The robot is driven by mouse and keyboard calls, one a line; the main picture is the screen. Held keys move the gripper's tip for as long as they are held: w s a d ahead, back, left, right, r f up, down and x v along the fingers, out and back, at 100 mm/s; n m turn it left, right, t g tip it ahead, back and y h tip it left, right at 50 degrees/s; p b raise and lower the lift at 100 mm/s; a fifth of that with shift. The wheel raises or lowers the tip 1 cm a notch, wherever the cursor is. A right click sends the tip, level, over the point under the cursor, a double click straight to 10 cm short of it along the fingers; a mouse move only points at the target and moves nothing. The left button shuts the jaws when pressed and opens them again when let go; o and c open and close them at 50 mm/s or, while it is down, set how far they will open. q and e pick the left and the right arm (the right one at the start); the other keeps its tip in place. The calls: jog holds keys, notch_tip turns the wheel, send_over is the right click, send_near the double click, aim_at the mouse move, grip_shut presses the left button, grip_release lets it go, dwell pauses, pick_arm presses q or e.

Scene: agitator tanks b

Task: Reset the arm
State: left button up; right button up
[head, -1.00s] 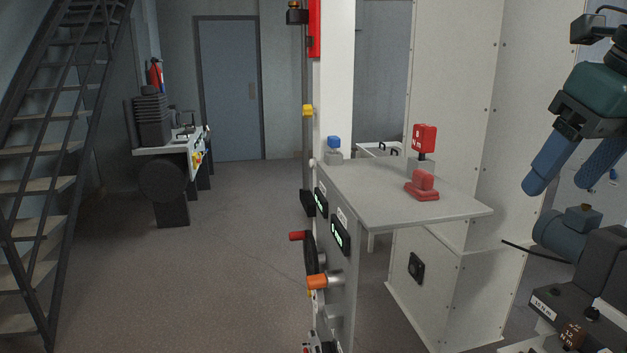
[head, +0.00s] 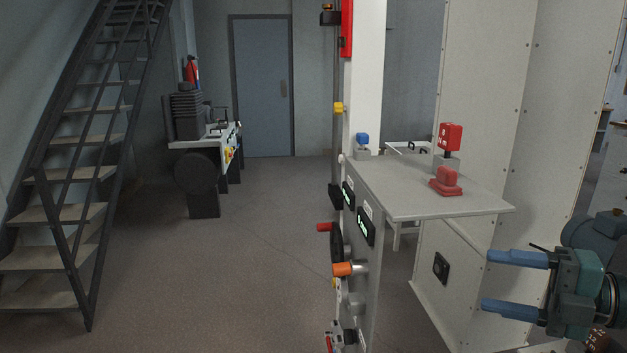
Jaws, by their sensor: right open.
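My right gripper (head: 518,284) is at the lower right of the head view. Its two blue fingers point left and are spread apart, with nothing between them. It is in front of the white cabinet and below the level of the grey panel top (head: 405,190). My left gripper is not in the view.
Stairs (head: 75,170) stand left; the middle floor (head: 240,250) is clear.

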notch_tip(320, 180, down, 20)
jog(key=s+a+m+t+h, duration=0.15)
jog(key=m+t+h, duration=0.6)
jog(key=m, duration=0.95)
jog(key=s+a+f+m+g+h, duration=0.2)
jog(key=s+a+f+m+h, duration=0.1)
jog(key=f, duration=0.6)
jog(key=s+a+m, duration=0.1)
jog(key=s+m, duration=0.1)
jog(key=m, duration=0.1)
jog(key=shift+s+a+f, duration=0.25)
jog(key=shift+s+a, duration=0.15)
jog(key=s+a+f+m+g, duration=0.1)
jog(key=s+a+f, duration=0.1)
jog(key=s+a+f+m+g, duration=0.1)
jog(key=s+a, duration=0.1)
jog(key=a, duration=0.1)
jog(key=s+a+f+m+g, duration=0.1)
jog(key=s+a+f+g, duration=0.1)
jog(key=a, duration=0.1)
jog(key=shift+s+f, duration=0.1)
jog(key=shift+f, duration=0.25)
jog(key=shift+c, duration=0.3)
